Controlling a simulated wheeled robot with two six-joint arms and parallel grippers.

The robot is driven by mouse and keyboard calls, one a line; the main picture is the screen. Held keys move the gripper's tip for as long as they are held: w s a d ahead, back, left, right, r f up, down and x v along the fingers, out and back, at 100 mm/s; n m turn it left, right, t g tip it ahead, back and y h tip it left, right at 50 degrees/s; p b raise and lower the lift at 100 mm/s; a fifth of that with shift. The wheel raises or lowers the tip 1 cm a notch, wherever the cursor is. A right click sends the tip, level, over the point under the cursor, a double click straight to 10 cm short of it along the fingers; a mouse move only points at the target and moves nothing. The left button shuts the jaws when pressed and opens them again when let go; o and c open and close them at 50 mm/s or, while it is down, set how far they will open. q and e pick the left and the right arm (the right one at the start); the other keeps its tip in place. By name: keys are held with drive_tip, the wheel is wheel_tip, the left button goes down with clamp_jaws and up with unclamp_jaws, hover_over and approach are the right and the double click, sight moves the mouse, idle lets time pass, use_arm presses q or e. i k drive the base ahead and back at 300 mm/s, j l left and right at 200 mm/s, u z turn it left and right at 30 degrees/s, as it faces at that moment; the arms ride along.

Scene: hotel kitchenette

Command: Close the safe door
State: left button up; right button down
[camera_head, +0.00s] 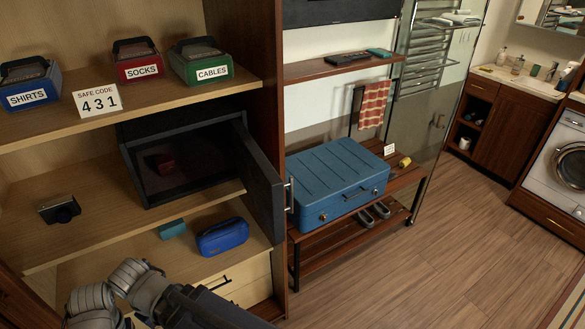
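The dark safe (127,160) stands on the middle shelf of the wooden cabinet. Its door (262,185) is hinged on the right side and stands wide open, swung out toward the front of the cabinet. A metal handle (289,195) shows on the door's outer face. Grey and black links of my own arm show at the bottom left, below and in front of the shelf, apart from the door. No gripper fingertips can be made out.
A camera (60,210) sits on the safe's shelf, left of it. A blue case (222,237) and a teal box (172,229) lie on the shelf below. A blue suitcase (340,182) on a wooden bench stands just right of the door. Floor (450,240) on the right is clear.

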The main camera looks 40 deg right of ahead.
sight(263, 185)
drive_tip(key=k+l, duration=0.15)
drive_tip(key=l, duration=0.25)
drive_tip(key=k+l, duration=0.15)
drive_tip(key=l, duration=0.25)
drive_tip(key=k+l, duration=0.15)
drive_tip(key=l, duration=0.25)
drive_tip(key=k+l, duration=0.15)
drive_tip(key=l, duration=0.25)
drive_tip(key=k+l, duration=0.15)
drive_tip(key=l, duration=0.25)
drive_tip(key=k+l+u, duration=0.1)
drive_tip(key=l, duration=0.3)
